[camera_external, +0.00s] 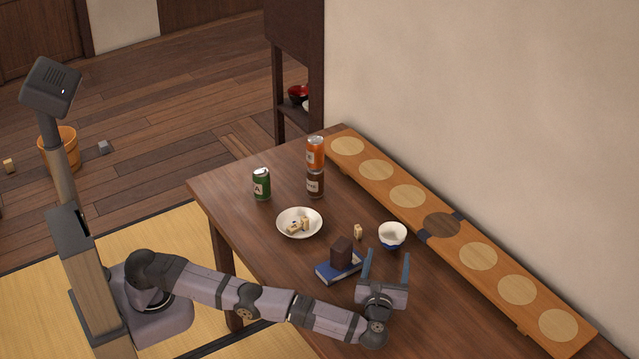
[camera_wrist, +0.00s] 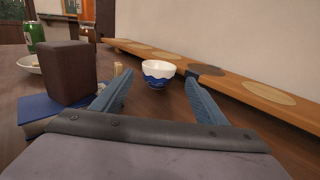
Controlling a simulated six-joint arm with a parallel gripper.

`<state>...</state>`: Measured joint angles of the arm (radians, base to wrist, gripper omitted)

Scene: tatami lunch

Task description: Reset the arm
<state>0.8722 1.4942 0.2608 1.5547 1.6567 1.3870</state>
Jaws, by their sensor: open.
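My arm reaches out over the wooden table (camera_external: 237,190) from the left. My gripper (camera_external: 386,262) is low over the table's right part, its two blue fingers spread apart with nothing between them. In the wrist view the gripper (camera_wrist: 158,95) is also open, with a white and blue bowl (camera_wrist: 158,72) ahead of it, apart from the fingers. The bowl also shows in the external view (camera_external: 392,236). A dark brown block (camera_external: 341,252) stands on a blue book (camera_external: 330,271) just left of my gripper; the block (camera_wrist: 68,72) looks close in the wrist view.
A white plate (camera_external: 284,231) holds light pieces; another small light piece (camera_external: 358,231) stands near the bowl. A long wooden board (camera_external: 511,270) runs along the wall.

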